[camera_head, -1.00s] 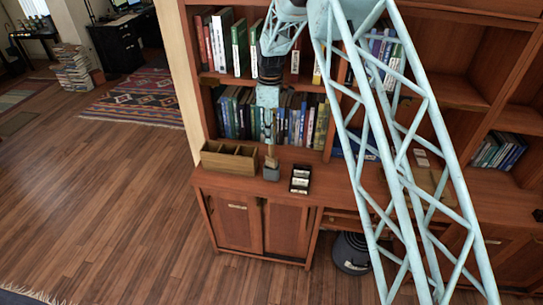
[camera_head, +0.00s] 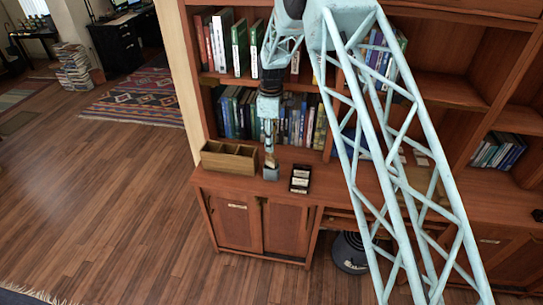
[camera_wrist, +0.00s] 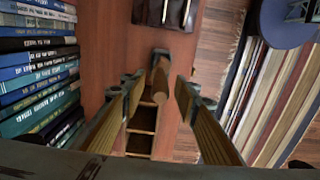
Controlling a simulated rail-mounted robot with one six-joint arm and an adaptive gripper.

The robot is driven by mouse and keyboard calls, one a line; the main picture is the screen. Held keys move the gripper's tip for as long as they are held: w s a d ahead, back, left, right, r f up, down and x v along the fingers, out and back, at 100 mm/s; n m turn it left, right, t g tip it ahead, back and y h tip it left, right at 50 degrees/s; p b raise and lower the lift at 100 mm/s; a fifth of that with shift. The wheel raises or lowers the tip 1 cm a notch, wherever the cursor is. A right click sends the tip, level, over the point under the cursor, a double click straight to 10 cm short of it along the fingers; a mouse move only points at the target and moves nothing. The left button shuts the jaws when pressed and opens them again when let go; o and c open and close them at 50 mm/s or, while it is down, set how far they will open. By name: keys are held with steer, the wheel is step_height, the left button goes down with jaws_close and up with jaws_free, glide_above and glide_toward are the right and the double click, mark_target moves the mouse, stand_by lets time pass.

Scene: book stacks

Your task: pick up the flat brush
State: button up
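My gripper (camera_head: 269,146) hangs vertically just above a small grey holder (camera_head: 270,173) on the desk top. In the wrist view the two fingers of my gripper (camera_wrist: 158,84) stand apart, with a clear gap on each side of a wooden-brown upright piece (camera_wrist: 161,86) between them. That piece has a dark grey end and looks like the flat brush. I cannot see any finger touching it. In the head view my gripper hides most of the brush.
A wooden compartment box (camera_head: 229,157) stands left of the holder. A black tray with pale cards (camera_head: 300,179) lies to its right. Shelved books (camera_head: 237,113) stand close behind. The floor in front is clear, and a dark round bin (camera_head: 350,253) is under the desk.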

mark_target(271, 160)
steer(key=shift+d+f+p, duration=0.1)
steer(key=shift+f+p, duration=0.25)
steer(key=shift+f, duration=1.8)
jaws_close()
